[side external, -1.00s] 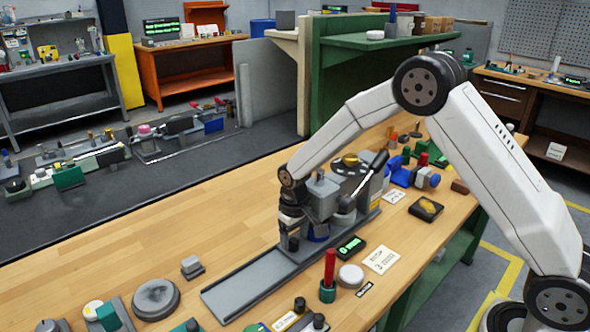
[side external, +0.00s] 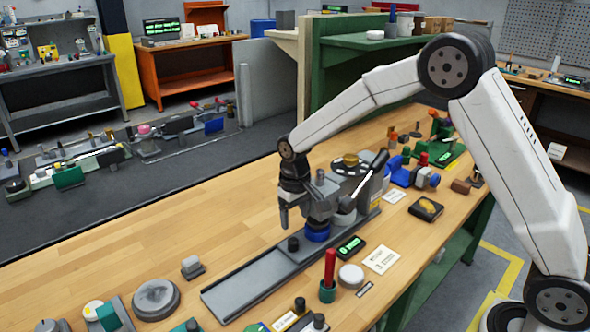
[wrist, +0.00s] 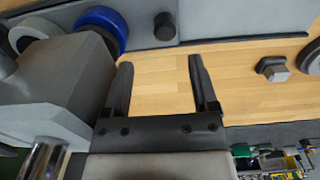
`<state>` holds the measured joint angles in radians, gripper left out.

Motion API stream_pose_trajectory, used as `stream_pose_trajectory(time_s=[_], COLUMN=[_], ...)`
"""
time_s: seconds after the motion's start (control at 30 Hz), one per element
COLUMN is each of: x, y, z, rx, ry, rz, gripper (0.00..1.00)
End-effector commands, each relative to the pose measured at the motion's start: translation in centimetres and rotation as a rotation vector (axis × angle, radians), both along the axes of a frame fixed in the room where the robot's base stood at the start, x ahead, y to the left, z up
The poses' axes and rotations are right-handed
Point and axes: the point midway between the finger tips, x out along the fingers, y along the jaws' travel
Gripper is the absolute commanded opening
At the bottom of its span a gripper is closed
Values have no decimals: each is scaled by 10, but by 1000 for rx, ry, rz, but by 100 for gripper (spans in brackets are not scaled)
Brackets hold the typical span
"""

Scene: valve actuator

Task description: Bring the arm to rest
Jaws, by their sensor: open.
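My gripper (side external: 284,216) hangs beside the left end of the grey valve actuator assembly (side external: 330,192), above the bench and apart from it. In the wrist view my gripper (wrist: 159,76) shows two spread fingers with only wooden bench top between them. The grey actuator body (wrist: 60,80) is close on the left of the wrist view. A blue ring (side external: 317,233) sits at the base of the assembly; the blue ring also shows in the wrist view (wrist: 104,25). A black knob (side external: 293,244) stands on the grey rail (side external: 255,282).
A small display (side external: 349,247), a white round puck (side external: 350,276), a red-handled tool in a green holder (side external: 328,285) and a label card (side external: 381,259) lie right of the rail. A grey disc (side external: 155,297) and a grey block (side external: 192,267) are at left. The bench's left middle (side external: 180,225) is clear.

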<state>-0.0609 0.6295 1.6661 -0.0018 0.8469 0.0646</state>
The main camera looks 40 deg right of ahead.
Motion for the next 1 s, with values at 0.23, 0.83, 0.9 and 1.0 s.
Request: stream_pose_trajectory(time_s=[0.23, 0.83, 0.9, 1.0], x=[-7, -106, -120, -139], y=[4, -7, -9, -12], z=[7, 35, 36, 36], rx=[20, 89, 90, 91], ry=[-23, -146, -158, -173], rz=[-74, -306, -309, -312], gripper=[76, 76, 76, 76])
